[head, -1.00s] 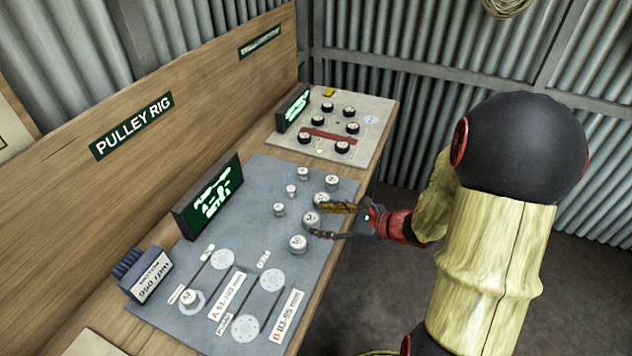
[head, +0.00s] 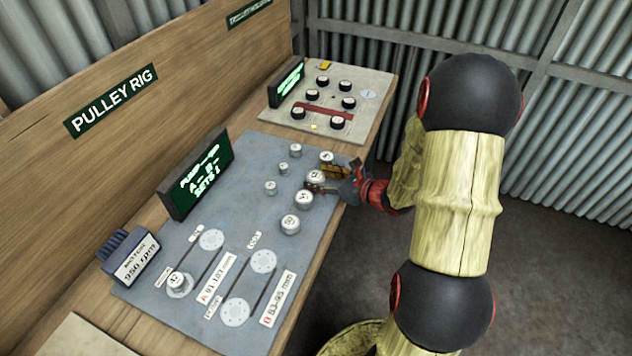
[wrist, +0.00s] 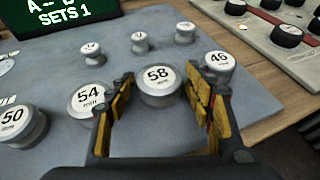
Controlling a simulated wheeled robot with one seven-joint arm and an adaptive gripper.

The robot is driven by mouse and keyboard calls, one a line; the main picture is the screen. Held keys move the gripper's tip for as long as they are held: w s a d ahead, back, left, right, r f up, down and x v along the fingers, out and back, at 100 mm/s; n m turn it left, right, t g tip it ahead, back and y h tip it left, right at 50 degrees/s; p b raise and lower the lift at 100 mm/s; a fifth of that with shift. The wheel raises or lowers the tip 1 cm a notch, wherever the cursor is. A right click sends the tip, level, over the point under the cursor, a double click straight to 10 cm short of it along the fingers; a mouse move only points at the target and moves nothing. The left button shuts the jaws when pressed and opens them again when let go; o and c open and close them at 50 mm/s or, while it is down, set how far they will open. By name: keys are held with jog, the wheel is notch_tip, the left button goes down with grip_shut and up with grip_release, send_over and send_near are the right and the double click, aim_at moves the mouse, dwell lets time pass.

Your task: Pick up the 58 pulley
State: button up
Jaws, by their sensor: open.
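The 58 pulley (wrist: 158,85) is a pale grey round pulley with a white numbered top. It stands upright on the blue-grey board, centred between my fingertips in the wrist view. In the head view it shows in the right-hand row (head: 315,177). My gripper (wrist: 160,92) is open, with one yellow-padded finger on each side of the pulley's near part. I see no clear contact with the 58 pulley. The left finger is close beside the 54 pulley (wrist: 88,100), and the right finger partly covers the 46 pulley (wrist: 219,62). My gripper (head: 325,180) reaches in from the right.
The 50 pulley (wrist: 18,125) stands left of the 54. Several smaller pulleys, one of them here (wrist: 140,42), stand behind. A lit display (head: 195,175) and a motor block (head: 131,256) stand along the left. Another panel with black knobs (head: 348,103) lies beyond.

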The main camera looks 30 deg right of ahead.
jog(key=shift+w, duration=0.1)
jog(key=c, duration=0.3)
jog(key=c, duration=0.7)
jog(key=shift+c, duration=0.3)
